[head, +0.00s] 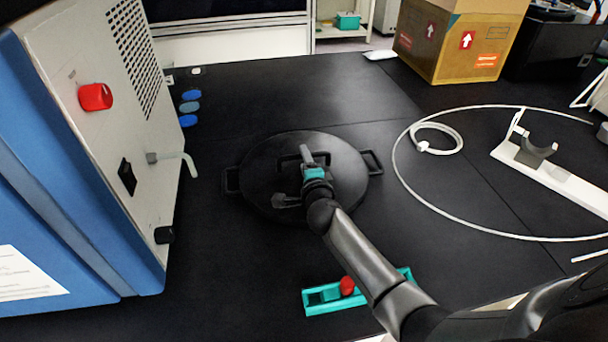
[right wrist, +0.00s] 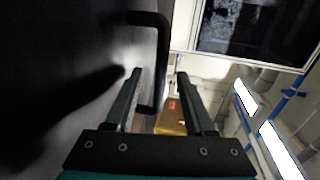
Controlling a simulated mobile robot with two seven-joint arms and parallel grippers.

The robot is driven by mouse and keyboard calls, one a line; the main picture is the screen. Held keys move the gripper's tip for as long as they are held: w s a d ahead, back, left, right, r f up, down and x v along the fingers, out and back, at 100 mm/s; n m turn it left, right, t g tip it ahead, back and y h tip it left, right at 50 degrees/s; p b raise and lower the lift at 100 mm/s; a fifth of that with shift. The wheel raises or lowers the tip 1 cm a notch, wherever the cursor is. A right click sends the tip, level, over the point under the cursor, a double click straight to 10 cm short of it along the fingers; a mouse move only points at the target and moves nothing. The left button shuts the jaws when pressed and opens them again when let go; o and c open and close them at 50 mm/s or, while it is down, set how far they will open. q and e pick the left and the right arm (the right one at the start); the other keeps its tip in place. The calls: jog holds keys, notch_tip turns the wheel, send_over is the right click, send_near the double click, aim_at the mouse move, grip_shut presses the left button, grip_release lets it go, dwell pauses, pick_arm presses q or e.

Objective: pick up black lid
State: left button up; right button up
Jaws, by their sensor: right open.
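The black lid (head: 258,176) is a round dark disc lying flat on the black bench. It has side handles and a raised loop handle across its top. My right gripper (head: 306,156) is over the middle of the lid at this top handle. In the right wrist view my right gripper (right wrist: 158,74) is open, and the black handle (right wrist: 162,50) shows between its two fingers, with no clear contact. The lid's dark surface (right wrist: 60,70) fills the left of that view. My arm and gripper hide part of the lid. My left gripper is not in view.
The blue and white freeze dryer (head: 60,130) stands at the left, with a red knob (head: 95,97). A teal tray (head: 325,306) lies in front of the lid, partly behind my arm. A white tube loop (head: 398,178) and white stand (head: 560,180) lie right. A cardboard box (head: 455,45) stands behind.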

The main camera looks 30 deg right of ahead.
jog(key=shift+b+x, duration=0.55)
jog(key=shift+x, duration=0.9)
grip_shut()
jog(key=shift+w+r, duration=0.15)
jog(key=shift+r, duration=0.1)
